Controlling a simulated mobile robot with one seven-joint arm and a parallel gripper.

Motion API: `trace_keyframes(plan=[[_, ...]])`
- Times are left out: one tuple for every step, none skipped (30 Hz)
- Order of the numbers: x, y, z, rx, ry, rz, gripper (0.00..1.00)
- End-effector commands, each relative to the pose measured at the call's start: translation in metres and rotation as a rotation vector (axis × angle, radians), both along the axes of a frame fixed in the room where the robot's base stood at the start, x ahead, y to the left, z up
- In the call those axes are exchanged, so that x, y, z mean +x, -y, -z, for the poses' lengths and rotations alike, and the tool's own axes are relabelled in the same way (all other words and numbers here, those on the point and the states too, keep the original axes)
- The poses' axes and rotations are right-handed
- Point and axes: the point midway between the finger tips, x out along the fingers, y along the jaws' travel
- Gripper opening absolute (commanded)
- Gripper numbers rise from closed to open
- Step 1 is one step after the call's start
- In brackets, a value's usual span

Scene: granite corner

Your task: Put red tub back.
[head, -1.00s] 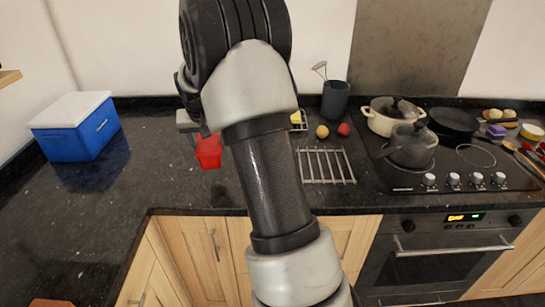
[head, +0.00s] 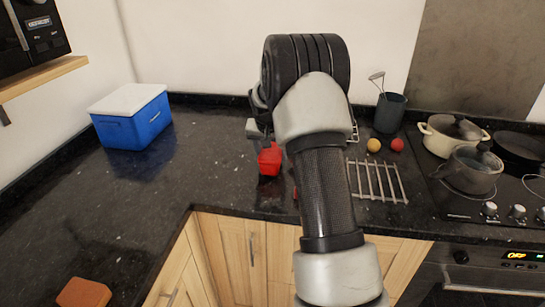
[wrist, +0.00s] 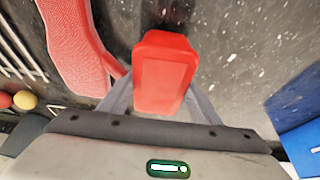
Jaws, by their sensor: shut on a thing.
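The red tub (head: 269,160) is over the dark counter, left of my arm in the head view. It fills the middle of the wrist view (wrist: 165,75), between the two grey fingers. My gripper (wrist: 160,100) is shut on the tub; in the head view my arm hides part of the gripper. I cannot tell whether the tub touches the counter or hangs just above it.
A blue cooler (head: 132,118) with a white lid stands left. A wire rack (head: 377,181), a yellow ball (head: 374,145), a red ball (head: 397,144) and pots (head: 470,170) are right. A red textured thing (wrist: 75,45) lies beside the tub. Counter between cooler and tub is clear.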

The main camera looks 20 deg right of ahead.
Motion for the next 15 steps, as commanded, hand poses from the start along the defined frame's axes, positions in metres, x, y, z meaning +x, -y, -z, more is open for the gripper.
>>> trace_keyframes(plan=[[-0.0003,0.0001,0.0079,0.000,-0.001,0.000,0.27],[-0.0002,0.0001,0.0103,0.001,-0.001,0.000,0.27],[0.0003,0.0000,0.0118,0.000,0.001,0.000,0.27],[0.0004,0.0000,0.0121,0.000,0.002,0.001,0.27],[0.0005,0.0001,0.0118,-0.001,0.003,0.001,0.27],[0.0006,0.0001,0.0115,-0.001,0.003,0.001,0.27],[0.0005,0.0000,0.0115,-0.001,0.003,0.001,0.27],[0.0005,0.0000,0.0115,-0.001,0.003,0.001,0.27],[0.0005,0.0000,0.0115,0.000,0.002,0.000,0.27],[0.0004,0.0000,0.0119,0.000,0.002,0.000,0.27],[0.0005,-0.0001,0.0128,0.000,0.002,0.000,0.27],[0.0004,-0.0001,0.0145,0.000,0.002,0.000,0.27],[0.0004,-0.0001,0.0158,0.000,0.002,0.000,0.27],[0.0004,-0.0001,0.0167,0.000,0.002,0.000,0.27],[-0.0001,-0.0002,0.0155,0.000,0.000,0.000,0.64]])
